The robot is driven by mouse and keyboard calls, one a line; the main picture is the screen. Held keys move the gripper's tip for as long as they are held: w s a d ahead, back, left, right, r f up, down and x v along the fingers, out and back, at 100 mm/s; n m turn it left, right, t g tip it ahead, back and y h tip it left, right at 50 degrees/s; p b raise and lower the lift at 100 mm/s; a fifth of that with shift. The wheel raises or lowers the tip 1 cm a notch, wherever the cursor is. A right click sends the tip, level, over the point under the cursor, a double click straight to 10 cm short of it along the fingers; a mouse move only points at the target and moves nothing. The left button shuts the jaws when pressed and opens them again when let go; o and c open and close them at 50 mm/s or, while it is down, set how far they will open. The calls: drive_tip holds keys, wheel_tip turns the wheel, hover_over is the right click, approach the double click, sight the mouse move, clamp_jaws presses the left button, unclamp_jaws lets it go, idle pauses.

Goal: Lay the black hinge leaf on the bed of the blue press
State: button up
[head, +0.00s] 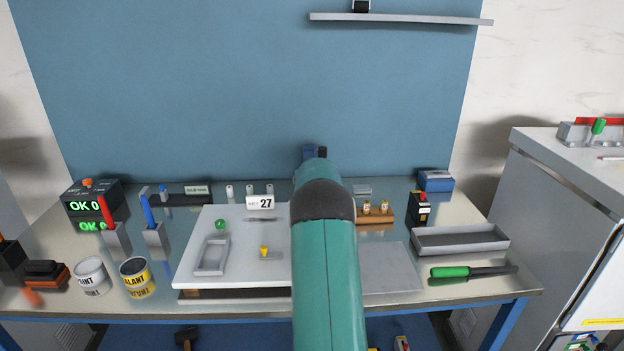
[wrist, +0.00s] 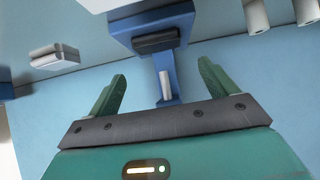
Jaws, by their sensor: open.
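The blue press (wrist: 183,24) shows in the wrist view beyond my fingers, with a blue column and a grey rod (wrist: 165,86). A flat black piece (wrist: 158,42) is at the press's blue block; I cannot tell whether it is the hinge leaf or part of the press. My gripper (wrist: 162,72) is open, with its two green fingers apart and nothing between them. No other black leaf is clearly seen.
A white board (head: 190,262) with a grey frame (head: 212,255) lies left of my arm. A grey tray (head: 460,240), green-handled tool (head: 450,272) and blue box (head: 435,181) are at right. Paint cans (head: 92,276) and a display box (head: 88,203) stand at left. A shelf (head: 400,18) hangs above.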

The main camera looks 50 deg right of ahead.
drive_tip(key=v, duration=0.8)
drive_tip(key=a+r+n+y, duration=0.2)
drive_tip(key=a+r, duration=0.2)
drive_tip(key=a, duration=0.8)
drive_tip(key=s+a+r+n+y, duration=0.1)
drive_tip(key=a+r, duration=0.3)
drive_tip(key=a, duration=0.8)
drive_tip(key=a+r+n+y, duration=0.2)
drive_tip(key=a+r, duration=0.2)
drive_tip(key=a, duration=0.9)
drive_tip(key=s+a+f+n+y, duration=0.1)
drive_tip(key=s+a+f+n, duration=0.1)
drive_tip(key=s+a, duration=0.9)
drive_tip(key=s+a+f+n+g+y, duration=0.1)
drive_tip(key=s+a+f+n+y, duration=0.1)
drive_tip(key=s+a, duration=1)
drive_tip(key=shift+f+n, duration=0.4)
drive_tip(key=shift+f, duration=0.15)
drive_tip(key=shift+c, duration=0.3)
